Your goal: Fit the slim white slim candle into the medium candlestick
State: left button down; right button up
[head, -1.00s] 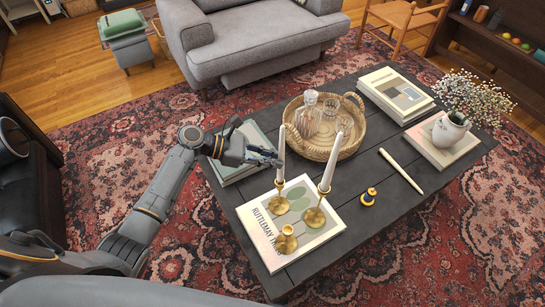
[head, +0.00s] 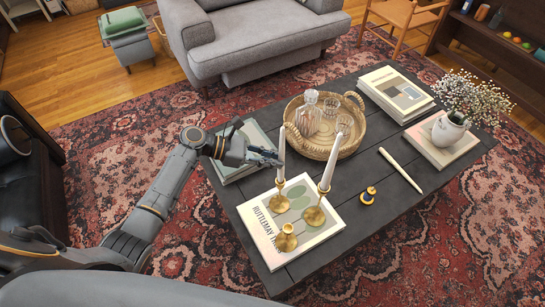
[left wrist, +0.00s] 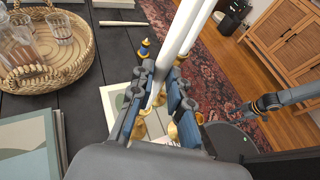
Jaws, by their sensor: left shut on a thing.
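My left gripper (head: 279,160) is shut on a slim white candle (head: 282,143), which stands nearly upright. In the head view its lower end meets the cup of a brass candlestick (head: 278,204), taken as the medium one; I cannot tell how deep it sits. The left gripper's fingers (left wrist: 160,88) close around the candle in the left wrist view and partly hide the brass below. A taller brass candlestick (head: 314,215) beside it carries another white candle (head: 331,160). My right gripper (left wrist: 258,106) shows at the right of the wrist view, away from the candles; its opening is unclear.
The candlesticks stand on a book (head: 262,222), with a short empty brass candlestick (head: 286,239) in front. A wicker tray (head: 296,142) with glassware is behind.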

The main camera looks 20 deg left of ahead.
pick_arm(q)
jog(key=shift+f+b, duration=0.5)
jog(key=shift+f, duration=0.9)
jog(key=c, duration=1.2)
grip_release()
jog(key=p+v, duration=0.3)
jog(key=v, duration=0.3)
dwell(0.3)
